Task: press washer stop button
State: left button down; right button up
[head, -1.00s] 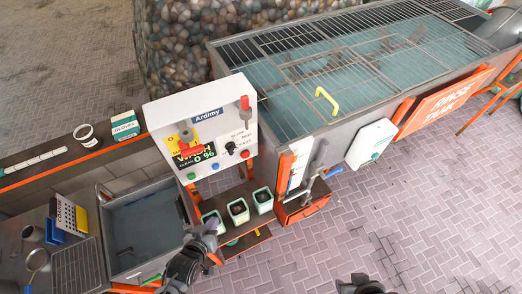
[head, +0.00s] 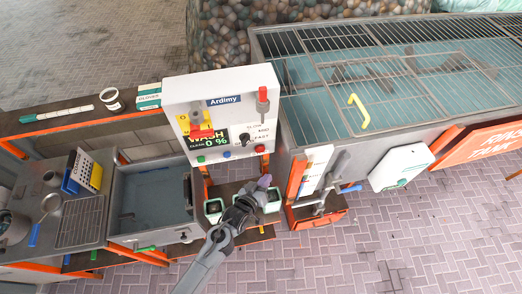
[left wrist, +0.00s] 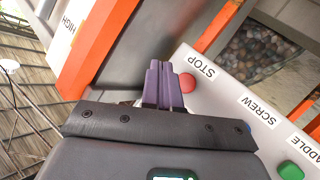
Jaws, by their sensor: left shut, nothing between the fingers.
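The white washer control panel (head: 219,87), marked "Ardimy", shows a "WASH 0 %" display. Along its lower edge are a green button (head: 201,158), a blue button (head: 227,154) and a red button (head: 260,149). In the left wrist view the red button (left wrist: 188,83) sits by the word "STOP" on the white panel. My left gripper (head: 264,183) is shut and empty, below the red button in the head view. Its purple fingers (left wrist: 162,84) appear just left of the button in the wrist view; I cannot tell the gap in depth. My right gripper is out of view.
Small green-rimmed pots (head: 214,207) stand on a shelf under the panel, partly behind my left arm. The grated rinse tank (head: 287,125) stands to the right, with a yellow handle (head: 357,108) on its grate. A sink basin (head: 150,203) is at left.

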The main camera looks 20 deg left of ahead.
aim_at(260, 149)
pick_arm(q)
jog(key=w+a+b, duration=0.4)
jog(key=w+a, duration=0.1)
jog(key=w, duration=0.2)
dwell(0.7)
jog(key=shift+w, duration=0.1)
dwell(0.6)
dwell(0.8)
jog(key=shift+a, duration=0.1)
dwell(0.4)
jog(key=shift+w+a, duration=0.2)
jog(key=shift+w, duration=0.15)
